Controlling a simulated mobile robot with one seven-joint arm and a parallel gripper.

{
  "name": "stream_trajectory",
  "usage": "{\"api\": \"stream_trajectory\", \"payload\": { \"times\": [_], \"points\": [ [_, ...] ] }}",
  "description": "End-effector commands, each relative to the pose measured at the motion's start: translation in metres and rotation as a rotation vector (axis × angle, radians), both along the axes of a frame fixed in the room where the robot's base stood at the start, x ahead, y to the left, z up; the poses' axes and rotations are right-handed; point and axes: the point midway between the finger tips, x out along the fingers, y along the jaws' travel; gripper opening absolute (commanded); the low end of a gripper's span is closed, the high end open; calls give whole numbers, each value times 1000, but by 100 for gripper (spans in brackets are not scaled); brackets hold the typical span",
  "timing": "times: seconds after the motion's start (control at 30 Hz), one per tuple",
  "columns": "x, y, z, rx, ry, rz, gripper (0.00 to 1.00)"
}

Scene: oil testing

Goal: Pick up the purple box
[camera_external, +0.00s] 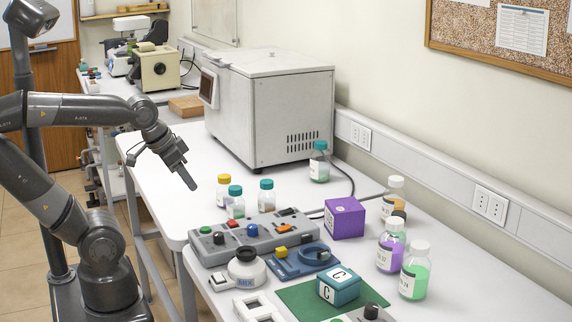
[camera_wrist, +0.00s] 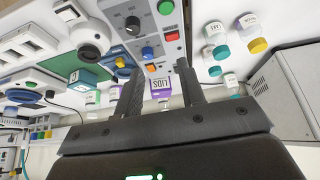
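The purple box (camera_external: 345,218) sits on the white table in the external view, behind the right end of the grey control panel. Its labelled face, reading LIDS, shows in the wrist view (camera_wrist: 160,84), between my fingers in the picture but well beyond them. My gripper (camera_external: 187,175) is in the air at the left of the table, far from the box. In the wrist view my gripper (camera_wrist: 158,66) has its two fingers apart with nothing held between them.
Bottles with purple (camera_external: 391,246) and green (camera_external: 414,270) contents stand right of the box. A teal cube (camera_external: 338,288) is in front. A large white machine (camera_external: 270,108) stands behind.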

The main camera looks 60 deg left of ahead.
Motion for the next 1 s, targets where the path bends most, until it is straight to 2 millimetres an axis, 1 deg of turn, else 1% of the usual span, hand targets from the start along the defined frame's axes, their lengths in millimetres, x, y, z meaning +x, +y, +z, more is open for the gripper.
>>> {"api": "stream_trajectory", "payload": {
  "times": [0.3, 1.0],
  "points": [
    [0, 0, 0, 0, 0, 0, 36],
    [0, 0, 0, 0, 0, 0, 94]
  ]
}}
